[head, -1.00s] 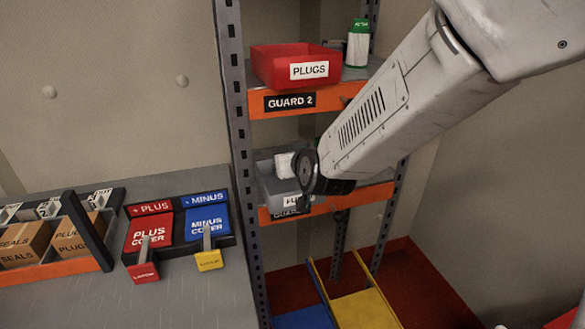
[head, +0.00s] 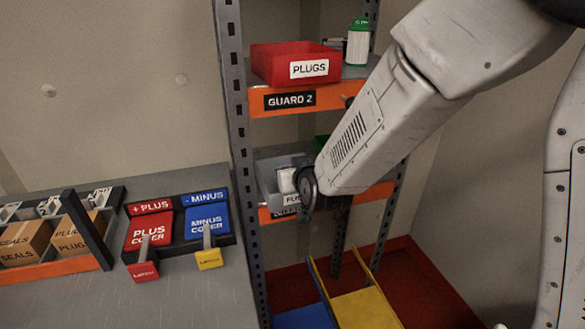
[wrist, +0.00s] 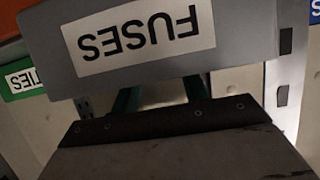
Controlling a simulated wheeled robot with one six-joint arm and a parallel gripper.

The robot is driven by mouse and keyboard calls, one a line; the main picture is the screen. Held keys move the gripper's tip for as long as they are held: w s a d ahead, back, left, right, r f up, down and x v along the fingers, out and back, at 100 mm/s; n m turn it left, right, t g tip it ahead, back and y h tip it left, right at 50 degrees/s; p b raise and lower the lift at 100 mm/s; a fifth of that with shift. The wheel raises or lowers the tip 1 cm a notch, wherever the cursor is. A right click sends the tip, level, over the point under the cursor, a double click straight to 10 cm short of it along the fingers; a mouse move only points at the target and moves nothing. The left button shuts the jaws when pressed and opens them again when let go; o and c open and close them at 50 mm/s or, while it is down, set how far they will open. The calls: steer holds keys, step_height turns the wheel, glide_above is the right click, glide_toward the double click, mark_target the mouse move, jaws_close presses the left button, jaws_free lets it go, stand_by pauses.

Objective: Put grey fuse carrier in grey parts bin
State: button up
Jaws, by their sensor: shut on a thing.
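The grey parts bin (head: 268,186), labelled FUSES, stands on the lower shelf. Its front wall (wrist: 238,40) fills the top of the wrist view, with the label upside down. My gripper (head: 291,184) is at the bin's front right, partly hidden by my wrist. In the wrist view its fingers run up behind the bin's front wall, so the tips are hidden. A pale grey-white block (head: 286,180), which looks like the grey fuse carrier, is at the gripper, low over or inside the bin. My gripper is shut on it. Whether it touches the bin floor cannot be seen.
A red PLUGS bin (head: 275,65) and a green-and-white bottle (head: 358,45) stand on the shelf above. An orange shelf edge (head: 375,193) and a slotted rack post (head: 236,120) are close. Red and blue covers (head: 150,232) lie on the bench left.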

steer(key=o, duration=1)
steer(key=shift+o, duration=0.2)
steer(key=shift+r, duration=0.25)
steer(key=v, duration=1.2)
steer(key=shift+r, duration=0.4)
